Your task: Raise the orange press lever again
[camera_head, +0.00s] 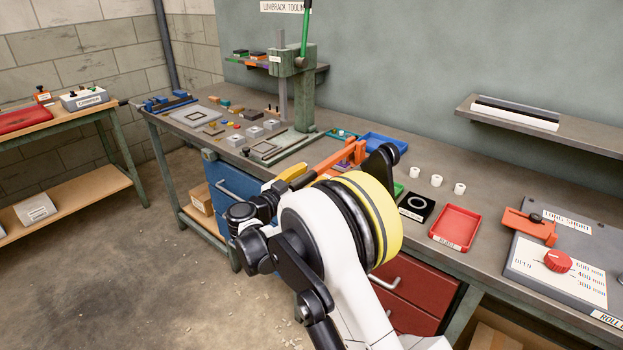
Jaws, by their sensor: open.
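An orange lever-like bar (332,163) shows just behind my arm at the middle of the bench. It lies low and slants down to the left from an orange bracket-like end. A yellow piece (292,172) shows near its lower left end; I cannot tell if they are joined. My gripper (252,207) is black and open, left of the bar and in front of the bench edge. I see nothing between its fingers. My arm hides the bar's surroundings, and I cannot tell whether gripper and bar touch.
A green press (300,100) with a raised green handle stands behind. Several small parts lie left of it. A red tray (455,226) and white cylinders stand right of my arm. Another orange lever (530,226) sits on a grey unit at far right. Floor is free at left.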

